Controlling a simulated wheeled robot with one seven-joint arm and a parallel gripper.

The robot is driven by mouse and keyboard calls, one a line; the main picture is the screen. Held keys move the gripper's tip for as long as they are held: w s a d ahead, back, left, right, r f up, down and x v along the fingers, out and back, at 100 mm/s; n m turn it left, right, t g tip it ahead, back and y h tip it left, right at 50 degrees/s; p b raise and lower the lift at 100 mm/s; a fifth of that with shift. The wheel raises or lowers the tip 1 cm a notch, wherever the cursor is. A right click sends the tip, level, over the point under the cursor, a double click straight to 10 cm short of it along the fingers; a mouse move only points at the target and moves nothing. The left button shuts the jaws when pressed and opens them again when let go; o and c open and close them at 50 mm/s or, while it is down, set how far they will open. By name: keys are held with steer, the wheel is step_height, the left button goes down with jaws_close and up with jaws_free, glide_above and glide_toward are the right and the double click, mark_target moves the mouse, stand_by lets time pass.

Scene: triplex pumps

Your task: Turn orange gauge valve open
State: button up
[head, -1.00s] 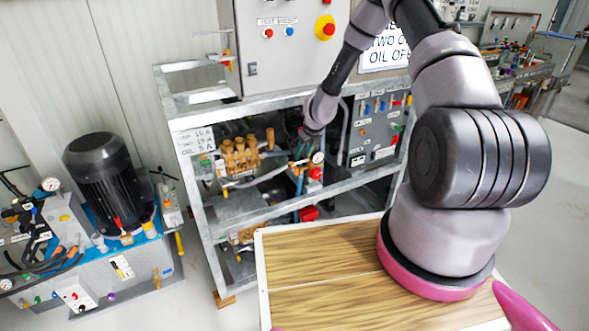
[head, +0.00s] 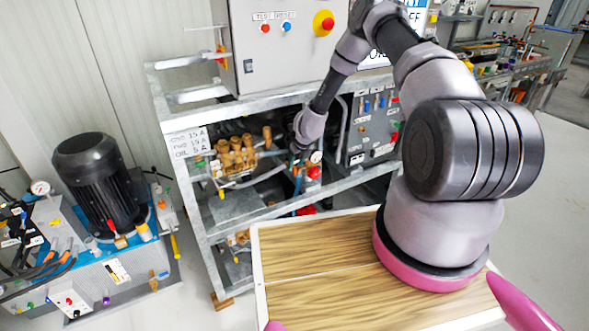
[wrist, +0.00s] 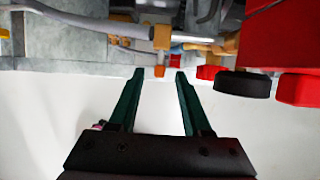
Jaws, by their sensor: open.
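My gripper (wrist: 160,76) is open, with its two dark green fingers pointing toward the pump pipework in the wrist view. A small orange piece (wrist: 159,71) shows at the gap between the fingertips; I cannot tell for sure that it is the gauge valve's handle. A brass fitting (wrist: 162,37) on a pipe is beyond it. In the head view the gripper reaches into the steel frame beside a round white gauge (head: 316,157). The arm's wrist and the small scale hide the valve there.
The steel frame (head: 205,250) surrounds the reach. Brass pump parts (head: 235,152) stand left of the gripper. A red block (wrist: 287,45) and a black round knob (wrist: 243,84) are close on the right in the wrist view. A black motor (head: 95,180) stands at left.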

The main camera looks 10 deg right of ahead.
mark_target(295, 167)
steer(key=shift+x, duration=1.9)
jaws_close()
